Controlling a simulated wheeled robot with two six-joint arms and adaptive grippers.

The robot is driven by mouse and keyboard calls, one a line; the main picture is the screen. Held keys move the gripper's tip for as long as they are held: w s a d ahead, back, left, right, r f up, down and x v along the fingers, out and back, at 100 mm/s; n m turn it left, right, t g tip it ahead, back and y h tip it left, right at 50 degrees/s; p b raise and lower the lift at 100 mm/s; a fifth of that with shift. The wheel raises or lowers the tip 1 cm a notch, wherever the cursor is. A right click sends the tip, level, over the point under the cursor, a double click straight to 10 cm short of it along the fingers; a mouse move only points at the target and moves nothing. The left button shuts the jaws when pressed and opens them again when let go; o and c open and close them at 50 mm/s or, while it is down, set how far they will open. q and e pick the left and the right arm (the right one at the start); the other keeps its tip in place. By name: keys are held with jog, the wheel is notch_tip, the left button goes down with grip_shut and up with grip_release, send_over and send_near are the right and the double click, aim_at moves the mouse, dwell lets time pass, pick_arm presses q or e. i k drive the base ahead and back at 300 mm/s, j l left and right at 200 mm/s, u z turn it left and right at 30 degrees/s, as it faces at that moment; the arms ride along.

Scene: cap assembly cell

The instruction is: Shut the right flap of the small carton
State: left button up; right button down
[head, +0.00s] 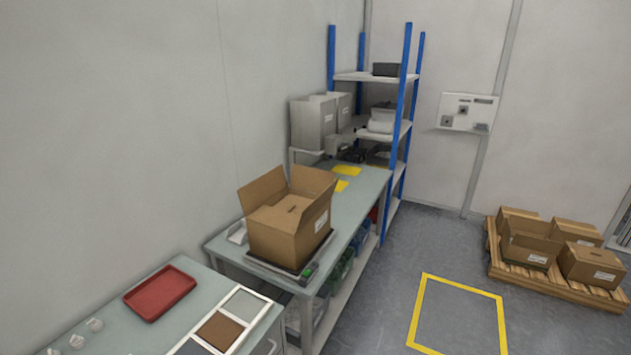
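A brown carton (278,242) stands upright on a dark platform on the far worktable. Its left flap (262,188) stands up and leans outward. Its right flap (313,183) also stands up, raised and open. Between them a brown surface with a small dark slot (292,209) shows; I cannot tell whether it is folded inner flaps or something inside. A white label is on the carton's right side. I cannot tell for sure that this is the carton meant. Neither of my grippers is in view.
The dark platform (259,263) has a green button at its front right. A nearer table holds a red tray (160,293) and a white-framed panel (244,304). Blue-post shelves (408,70) stand behind. A pallet (558,288) with several cartons is at right. Floor between is clear.

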aim_at(316, 180)
jog(key=i+l+u, duration=0.25)
jog(key=u, duration=0.25)
jog(key=i+l+u, duration=0.3)
jog(key=u, duration=0.2)
jog(key=i+l, duration=0.2)
jog(key=l, duration=0.2)
jog(key=i+l+u, duration=0.1)
jog(key=l, duration=0.35)
jog(key=i+l, duration=0.2)
jog(key=l, duration=0.2)
jog(key=i+l+u, duration=0.1)
jog(key=l, duration=0.35)
jog(key=i+l, duration=0.25)
jog(key=l, duration=0.2)
jog(key=i+l+u, duration=0.1)
jog(key=l, duration=0.35)
jog(key=i+l, duration=0.15)
jog(key=l, duration=0.3)
jog(key=i+l, duration=0.15)
jog(key=l, duration=0.3)
jog(key=u, duration=0.05)
